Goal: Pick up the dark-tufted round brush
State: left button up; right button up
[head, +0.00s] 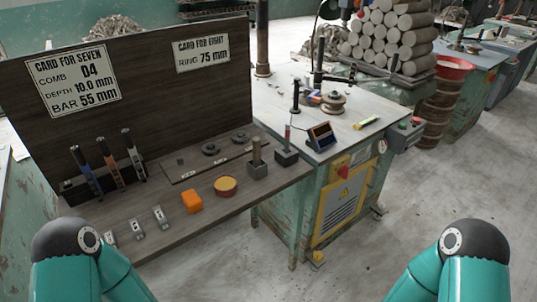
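No dark-tufted round brush can be made out for certain at this size. A slim upright item with a reddish shaft (288,135) stands in a dark block (286,157) at the right end of the wooden bench (225,205). Left of it, a thicker grey-olive upright piece (256,152) stands in a grey block (257,170). I cannot tell whether either is the brush. Two teal arm sections of mine show at the bottom left and bottom right, but both grippers are out of view.
The bench holds three upright tools (108,165) in a rack, an orange block (191,200), a round yellow-rimmed tin (225,186) and small metal clips (137,229). A dark card board (150,85) stands behind. A green machine table (345,125) is right; open floor lies in front.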

aim_at(256, 140)
jog(key=z, duration=0.45)
jog(key=i, duration=1.05)
jog(key=u, duration=0.05)
